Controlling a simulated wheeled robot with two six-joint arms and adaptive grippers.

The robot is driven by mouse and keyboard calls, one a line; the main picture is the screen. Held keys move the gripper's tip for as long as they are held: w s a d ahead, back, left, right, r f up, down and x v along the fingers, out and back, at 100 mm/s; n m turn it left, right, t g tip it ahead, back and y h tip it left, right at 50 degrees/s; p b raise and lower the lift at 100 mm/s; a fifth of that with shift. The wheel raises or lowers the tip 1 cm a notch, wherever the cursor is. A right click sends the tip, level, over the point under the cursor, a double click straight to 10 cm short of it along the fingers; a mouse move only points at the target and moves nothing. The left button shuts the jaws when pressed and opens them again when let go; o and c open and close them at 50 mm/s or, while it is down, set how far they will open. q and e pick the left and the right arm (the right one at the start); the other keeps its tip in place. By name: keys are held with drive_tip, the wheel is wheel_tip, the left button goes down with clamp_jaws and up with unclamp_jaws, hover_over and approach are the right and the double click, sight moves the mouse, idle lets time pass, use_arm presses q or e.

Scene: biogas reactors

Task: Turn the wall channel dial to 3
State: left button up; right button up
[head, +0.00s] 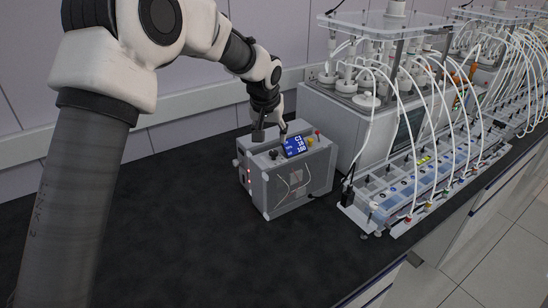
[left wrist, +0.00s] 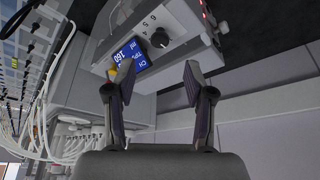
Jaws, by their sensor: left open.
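The channel dial (left wrist: 159,39) is a round black knob on the pale panel of a grey control box. Digits are printed beside it, but its pointer is too small to read. The dial also shows as a small dark knob (head: 273,155) in the head view. A blue display (left wrist: 128,60) with white text is next to it; the display also shows in the head view (head: 295,146). My left gripper (left wrist: 150,71) is open and empty, its fingers apart, near the dial and not visibly gripping it. In the head view the left gripper (head: 270,131) is at the top of the box.
The grey control box (head: 302,185) stands on a dark bench top (head: 180,215) against a panelled wall. To its right are biogas reactors (head: 370,85) and a long metering unit (head: 420,185) with many white tubes. The bench left of the box is clear.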

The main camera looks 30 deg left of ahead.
sight(274, 152)
use_arm(q)
drive_tip(key=p+x, duration=0.2)
drive_tip(key=x, duration=0.4)
drive_tip(key=shift+w+f, duration=0.2)
drive_tip(key=shift+f, duration=0.1)
drive_tip(key=shift+w+a+f, duration=0.1)
drive_tip(key=shift+w+f, duration=0.1)
drive_tip(key=shift+f, duration=0.25)
drive_tip(key=shift+s+r, duration=0.1)
clamp_jaws()
